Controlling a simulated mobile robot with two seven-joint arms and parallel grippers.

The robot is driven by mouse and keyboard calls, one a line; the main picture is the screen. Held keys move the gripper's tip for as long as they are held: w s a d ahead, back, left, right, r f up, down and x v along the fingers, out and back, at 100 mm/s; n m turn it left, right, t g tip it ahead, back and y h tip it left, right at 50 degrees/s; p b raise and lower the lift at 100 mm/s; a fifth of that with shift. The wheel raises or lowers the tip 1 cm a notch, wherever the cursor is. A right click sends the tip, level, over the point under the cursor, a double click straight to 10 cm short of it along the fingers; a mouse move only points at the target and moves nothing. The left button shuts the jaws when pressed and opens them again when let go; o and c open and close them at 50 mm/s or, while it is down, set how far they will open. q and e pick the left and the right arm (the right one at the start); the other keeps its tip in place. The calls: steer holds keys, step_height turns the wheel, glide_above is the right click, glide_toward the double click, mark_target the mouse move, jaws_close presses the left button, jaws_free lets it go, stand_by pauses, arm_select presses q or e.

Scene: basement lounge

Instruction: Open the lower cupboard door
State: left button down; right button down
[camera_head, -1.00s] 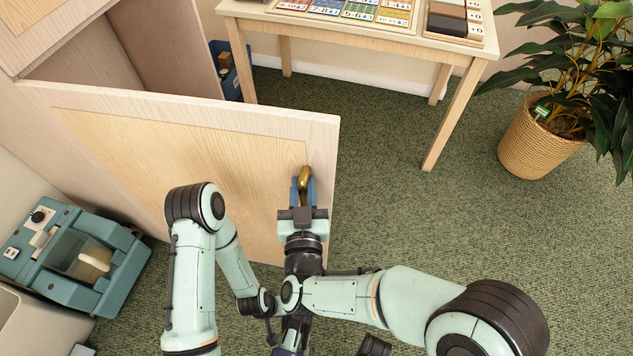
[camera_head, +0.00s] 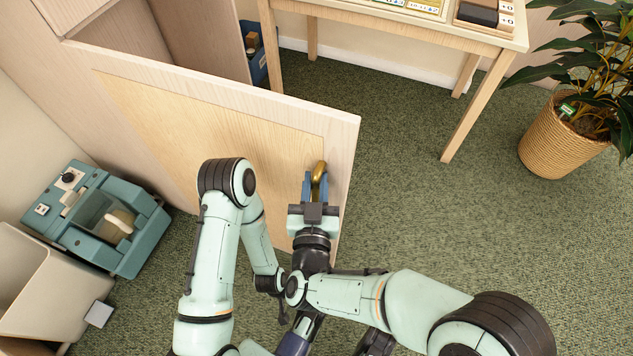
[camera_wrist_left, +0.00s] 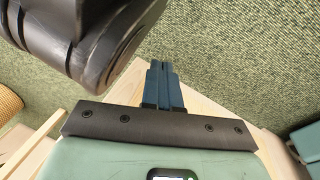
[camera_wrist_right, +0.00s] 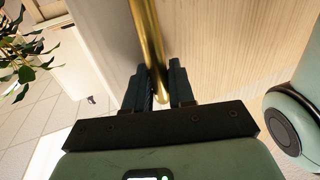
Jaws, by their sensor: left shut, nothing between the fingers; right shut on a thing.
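The lower cupboard door (camera_head: 225,130) is a pale wood panel and stands swung open, out from the cupboard. Its brass handle (camera_head: 319,178) is near the door's free edge. My right gripper (camera_head: 314,188) is shut on this handle; the right wrist view shows the brass bar (camera_wrist_right: 150,45) running down between the blue fingers (camera_wrist_right: 163,82). My left gripper shows in the left wrist view (camera_wrist_left: 162,80), shut and empty above the carpet and near pale wood. In the head view the left gripper's fingers are hidden.
The cupboard interior (camera_head: 205,35) shows behind the door. A wooden table (camera_head: 400,25) stands at the back, with a potted plant (camera_head: 560,140) to its right. A teal machine (camera_head: 100,220) and a beige bin (camera_head: 50,290) are at the left. Green carpet (camera_head: 430,220) is clear at right.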

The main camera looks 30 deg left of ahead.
steer(key=c, duration=1.1)
jaws_free()
steer(key=shift+s+d, duration=0.1)
steer(key=shift+s, duration=0.2)
arm_select(q)
steer(key=w+d+r+t+p, duration=0.1)
steer(key=w+r+t+p, duration=0.1)
steer(key=w+r+p, duration=0.3)
steer(key=s+d+r+g+h+p, duration=0.1)
steer(key=s+d+r+g+p, duration=0.1)
steer(key=s+r, duration=0.3)
steer(key=s+d+r+m+g+h+p, duration=0.1)
steer(key=s+d+r+g+p, duration=0.1)
steer(key=s, duration=0.5)
step_height(320, 180, up, 3)
steer(key=d+p, duration=0.1)
steer(key=p, duration=0.2)
steer(key=shift+f, duration=0.15)
arm_select(e)
steer(key=v, duration=1.2)
steer(key=shift+s+d, duration=0.2)
steer(key=shift+s, duration=0.1)
steer(key=shift+w, duration=0.1)
